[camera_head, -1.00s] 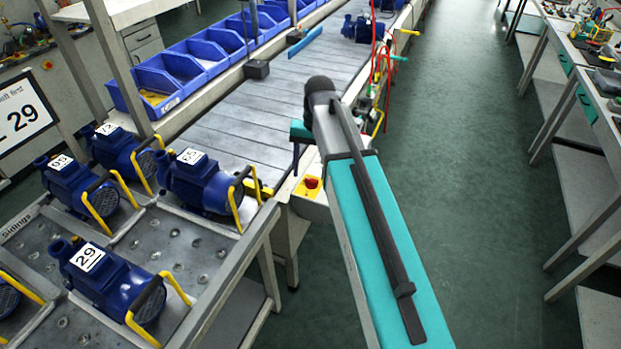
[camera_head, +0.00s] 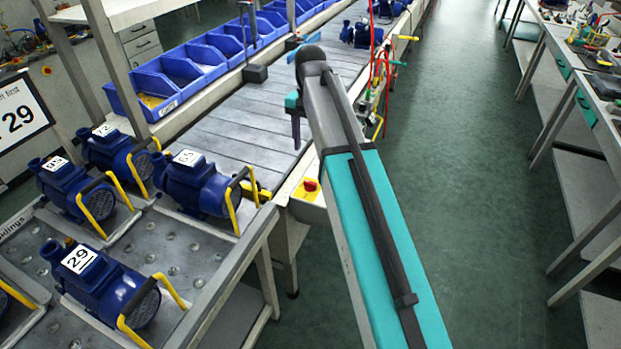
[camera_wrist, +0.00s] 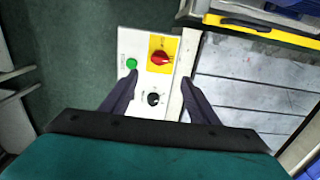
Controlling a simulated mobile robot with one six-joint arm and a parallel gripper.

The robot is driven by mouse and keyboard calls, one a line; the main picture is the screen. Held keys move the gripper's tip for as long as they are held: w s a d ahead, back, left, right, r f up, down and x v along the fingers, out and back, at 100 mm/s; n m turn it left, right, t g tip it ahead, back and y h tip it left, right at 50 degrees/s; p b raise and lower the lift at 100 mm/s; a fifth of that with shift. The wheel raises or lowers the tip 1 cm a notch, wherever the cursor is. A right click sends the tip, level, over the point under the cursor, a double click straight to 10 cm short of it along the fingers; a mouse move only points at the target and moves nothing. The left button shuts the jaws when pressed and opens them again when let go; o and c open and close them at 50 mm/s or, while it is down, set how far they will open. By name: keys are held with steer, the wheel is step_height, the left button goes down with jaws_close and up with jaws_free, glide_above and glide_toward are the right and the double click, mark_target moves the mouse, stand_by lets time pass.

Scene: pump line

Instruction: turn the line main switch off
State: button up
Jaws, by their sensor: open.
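The line main switch (camera_wrist: 159,58) is a red rotary knob on a yellow plate, set on a light control box (camera_wrist: 143,78). In the head view the red switch (camera_head: 311,185) shows at the near end of the conveyor's right side. My gripper (camera_wrist: 158,80) is open and empty, its two dark fingers on either side of the box in the wrist view. The switch appears beyond the fingertips, between their lines, and I see no contact. In the head view my gripper (camera_head: 297,128) is partly hidden by my arm.
The box also carries a green button (camera_wrist: 131,64) and a black knob (camera_wrist: 153,99). The slatted conveyor (camera_head: 250,125) runs beside it. Blue pumps stand on the sidings table (camera_head: 176,240) to the left. Red hoses (camera_head: 385,70) hang beyond my arm. The right aisle floor is clear.

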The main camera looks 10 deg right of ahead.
mark_target(310, 182)
steer(key=shift+f+p, duration=0.95)
steer(key=shift+f, duration=5.75)
steer(key=c, duration=1)
